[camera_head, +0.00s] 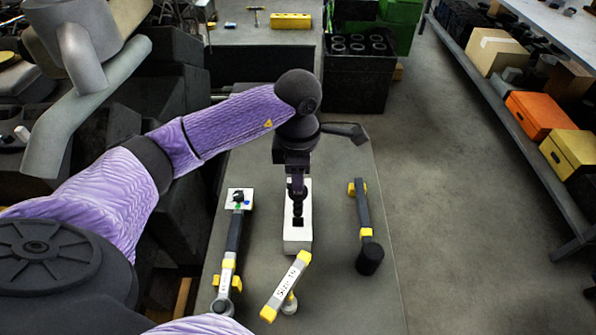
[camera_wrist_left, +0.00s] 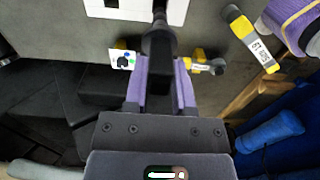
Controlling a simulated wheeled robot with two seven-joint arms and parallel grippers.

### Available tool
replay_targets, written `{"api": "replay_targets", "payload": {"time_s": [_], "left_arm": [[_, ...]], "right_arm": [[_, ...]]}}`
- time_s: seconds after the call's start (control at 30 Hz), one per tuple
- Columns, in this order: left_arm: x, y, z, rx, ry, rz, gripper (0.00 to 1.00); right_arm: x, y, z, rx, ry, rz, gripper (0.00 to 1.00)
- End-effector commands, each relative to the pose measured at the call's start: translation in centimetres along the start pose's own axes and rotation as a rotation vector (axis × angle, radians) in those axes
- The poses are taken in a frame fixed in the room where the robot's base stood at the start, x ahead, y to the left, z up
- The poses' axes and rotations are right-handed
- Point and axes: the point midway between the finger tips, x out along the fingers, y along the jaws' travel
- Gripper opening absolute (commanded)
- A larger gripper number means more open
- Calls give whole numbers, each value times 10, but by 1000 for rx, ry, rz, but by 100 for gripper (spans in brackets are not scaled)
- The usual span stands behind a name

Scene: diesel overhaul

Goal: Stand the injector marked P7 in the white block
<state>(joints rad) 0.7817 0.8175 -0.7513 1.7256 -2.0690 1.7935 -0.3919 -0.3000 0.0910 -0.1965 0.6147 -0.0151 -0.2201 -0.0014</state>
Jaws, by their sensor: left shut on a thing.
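The white block (camera_head: 297,238) lies on the grey bench, with dark openings in its top. My left gripper (camera_head: 297,188) is above it, pointing down. It is shut on a dark injector, which shows between the fingers (camera_wrist_left: 161,92) in the left wrist view. The injector (camera_wrist_left: 158,48) is roughly upright over the block, its thin lower end toward the block's top. I cannot tell whether its tip is inside an opening. No P7 mark is readable on it. The block also shows at the top edge of the left wrist view (camera_wrist_left: 108,10). My right gripper is not in view.
A yellow-ended labelled bar (camera_head: 285,287) is in front. A dark yellow-banded tool (camera_head: 363,212) lies right. Bare bench separates them.

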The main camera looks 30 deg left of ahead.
Motion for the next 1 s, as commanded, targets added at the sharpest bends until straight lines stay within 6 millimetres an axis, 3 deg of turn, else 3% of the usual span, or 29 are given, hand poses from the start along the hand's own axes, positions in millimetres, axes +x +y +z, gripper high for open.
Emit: {"api": "replay_targets", "payload": {"time_s": [1.0], "left_arm": [[32, 0, 0, 0, 0, 0, 0]], "right_arm": [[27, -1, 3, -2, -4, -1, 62]]}}
